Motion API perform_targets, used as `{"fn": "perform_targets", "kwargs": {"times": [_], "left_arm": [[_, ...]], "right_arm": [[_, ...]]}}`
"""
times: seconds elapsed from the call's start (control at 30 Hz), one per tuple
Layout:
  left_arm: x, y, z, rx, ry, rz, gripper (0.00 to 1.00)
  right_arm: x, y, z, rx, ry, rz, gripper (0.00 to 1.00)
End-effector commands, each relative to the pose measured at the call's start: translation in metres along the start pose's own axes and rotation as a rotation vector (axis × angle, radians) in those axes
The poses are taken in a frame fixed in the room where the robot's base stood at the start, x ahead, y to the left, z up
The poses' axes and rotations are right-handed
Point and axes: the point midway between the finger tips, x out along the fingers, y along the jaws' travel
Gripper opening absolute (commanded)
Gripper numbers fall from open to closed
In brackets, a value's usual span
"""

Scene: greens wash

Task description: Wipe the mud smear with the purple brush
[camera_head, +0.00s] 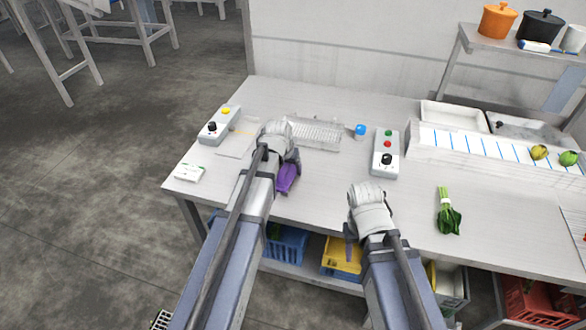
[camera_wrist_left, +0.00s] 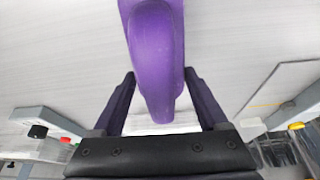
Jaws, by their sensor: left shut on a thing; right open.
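The purple brush (camera_head: 288,178) is in my left gripper (camera_head: 292,161), over the left part of the table. In the left wrist view the brush (camera_wrist_left: 155,45) lies between the two dark fingers, which are shut on it. Whether the brush touches the table is unclear. My right gripper (camera_head: 349,238) is over the front of the table, largely hidden by its own wrist; no object shows in it. No mud smear is clearly visible. A faint yellowish streak shows on a thin grey plate (camera_wrist_left: 283,85), partly behind my left wrist in the head view.
A control box with a yellow button (camera_head: 218,126) stands left, another (camera_head: 386,152) at centre. A wire rack (camera_head: 315,133) and blue-capped item (camera_head: 360,130) are behind. Leafy greens (camera_head: 447,213) lie right. Table (camera_head: 320,200) between the arms is clear.

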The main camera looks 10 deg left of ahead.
Motion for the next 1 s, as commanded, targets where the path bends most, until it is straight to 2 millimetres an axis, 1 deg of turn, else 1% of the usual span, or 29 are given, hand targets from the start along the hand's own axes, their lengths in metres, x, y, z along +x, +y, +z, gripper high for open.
{"fn": "perform_targets", "kwargs": {"times": [0.27, 0.37, 0.83, 0.9, 1.0], "left_arm": [[-0.002, 0.0, -0.001, 0.0, 0.0, 0.0, 0.24], [-0.009, 0.0, -0.003, 0.0, 0.0, 0.0, 0.24], [-0.051, 0.0, -0.02, 0.0, 0.0, 0.0, 0.24], [-0.056, 0.0, -0.022, 0.0, 0.0, 0.0, 0.24], [-0.058, 0.0, -0.023, 0.0, 0.0, 0.0, 0.24]], "right_arm": [[-0.003, 0.0, 0.0, 0.0, 0.0, 0.0, 0.5], [-0.009, 0.001, 0.001, 0.0, 0.0, 0.0, 0.5], [-0.054, 0.005, 0.003, 0.0, 0.0, 0.0, 0.5], [-0.06, 0.006, 0.004, 0.0, 0.0, 0.0, 0.5], [-0.061, 0.006, 0.004, 0.0, 0.0, 0.0, 0.5]]}}
